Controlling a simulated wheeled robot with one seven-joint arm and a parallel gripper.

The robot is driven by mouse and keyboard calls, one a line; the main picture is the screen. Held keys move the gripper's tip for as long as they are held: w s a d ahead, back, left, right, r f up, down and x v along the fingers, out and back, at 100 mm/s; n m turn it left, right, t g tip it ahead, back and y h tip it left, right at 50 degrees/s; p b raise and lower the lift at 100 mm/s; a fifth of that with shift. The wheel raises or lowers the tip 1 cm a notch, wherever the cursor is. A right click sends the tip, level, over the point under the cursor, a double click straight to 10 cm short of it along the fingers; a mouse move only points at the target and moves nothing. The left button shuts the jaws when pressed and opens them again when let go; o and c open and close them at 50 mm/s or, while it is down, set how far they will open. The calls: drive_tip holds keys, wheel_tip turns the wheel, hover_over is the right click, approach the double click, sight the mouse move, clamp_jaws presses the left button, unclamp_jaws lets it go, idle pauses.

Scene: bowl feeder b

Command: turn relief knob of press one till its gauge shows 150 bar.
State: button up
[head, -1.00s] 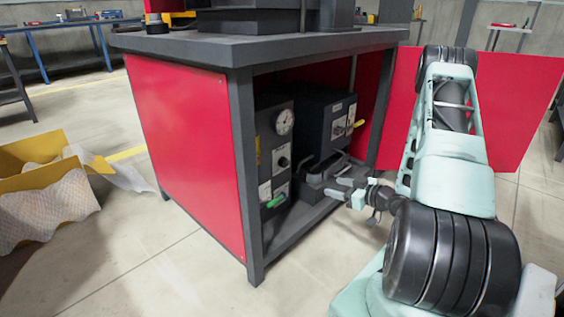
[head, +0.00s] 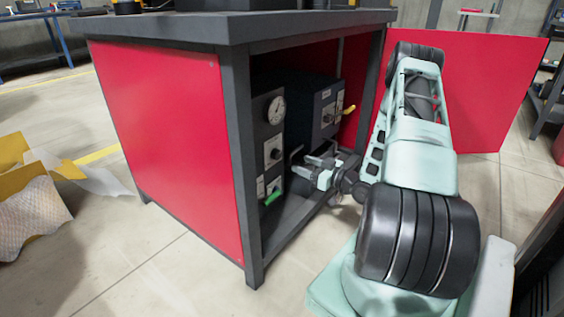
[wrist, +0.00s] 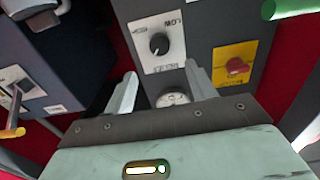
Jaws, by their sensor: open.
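Under the bench, a dark control unit carries a round white gauge (head: 276,110). Its needle is too small to read. Below it is a black knob (head: 274,154) on a white plate. In the wrist view the scene is upside down, and the black knob (wrist: 159,43) sits just beyond the fingertips on a plate marked LOW. The gauge (wrist: 173,98) shows partly between the fingers. My gripper (head: 307,165) is open and empty in front of the unit, to the right of the knob. Its fingers (wrist: 160,72) do not appear to touch the knob.
A green handle (head: 273,198) projects low on the unit. A red knob on a yellow plate (wrist: 236,66) is beside the black knob. A second unit (head: 322,115) with a yellow lever (head: 349,110) stands behind. The bench leg (head: 242,170) and bench top (head: 230,27) frame the opening.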

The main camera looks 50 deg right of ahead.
sight(279, 154)
drive_tip(key=w+b, duration=0.1)
drive_tip(key=w, duration=0.2)
drive_tip(key=w+b, duration=0.1)
drive_tip(key=w, duration=0.1)
drive_tip(key=w+b, duration=0.1)
drive_tip(key=w, duration=0.2)
drive_tip(key=shift+w+a+f, duration=0.1)
drive_tip(key=shift+w+a, duration=0.2)
drive_tip(key=shift+w, duration=0.05)
drive_tip(key=shift+w+b, duration=0.3)
drive_tip(key=shift+w, duration=0.1)
drive_tip(key=c, duration=1)
